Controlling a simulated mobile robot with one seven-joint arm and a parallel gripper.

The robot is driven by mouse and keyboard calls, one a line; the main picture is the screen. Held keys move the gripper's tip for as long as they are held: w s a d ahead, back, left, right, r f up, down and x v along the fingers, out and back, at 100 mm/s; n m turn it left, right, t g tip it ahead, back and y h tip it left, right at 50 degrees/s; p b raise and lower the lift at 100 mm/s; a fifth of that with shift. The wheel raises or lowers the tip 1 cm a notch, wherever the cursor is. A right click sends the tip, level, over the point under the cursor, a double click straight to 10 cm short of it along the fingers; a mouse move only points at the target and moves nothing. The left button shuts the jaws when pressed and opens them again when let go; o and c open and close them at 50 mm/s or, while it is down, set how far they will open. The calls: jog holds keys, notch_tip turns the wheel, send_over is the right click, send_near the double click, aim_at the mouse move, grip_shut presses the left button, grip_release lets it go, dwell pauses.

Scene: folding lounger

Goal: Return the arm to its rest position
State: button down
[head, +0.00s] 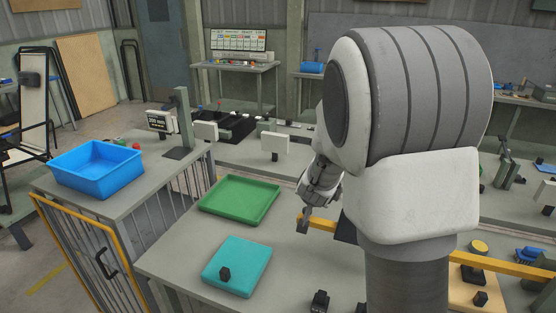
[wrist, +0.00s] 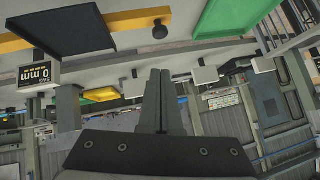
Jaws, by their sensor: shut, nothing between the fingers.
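My arm stands large at the right of the head view, its white and grey links hiding part of the bench. The wrist view is turned over, with the bench along the top.
A green tray (head: 240,198) and a teal pad (head: 236,266) with a small black block (head: 225,274) lie on the bench left of my gripper. A blue bin (head: 97,168) stands further left. Bench surface between the tray and pad is clear.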

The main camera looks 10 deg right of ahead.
jog(key=s+a+r+n+y, duration=0.4)
jog(key=s+a+r, duration=0.55)
jog(key=s, duration=0.25)
jog(key=s+r+n+g, duration=0.1)
jog(key=s+n, duration=0.1)
jog(key=s, duration=0.7)
jog(key=s+r+n+g+h, duration=0.1)
jog(key=s+g, duration=0.1)
jog(key=s, duration=0.7)
jog(key=shift+s+d+r+n, duration=0.25)
jog(key=shift+r+n, duration=0.1)
jog(key=shift+n, duration=0.05)
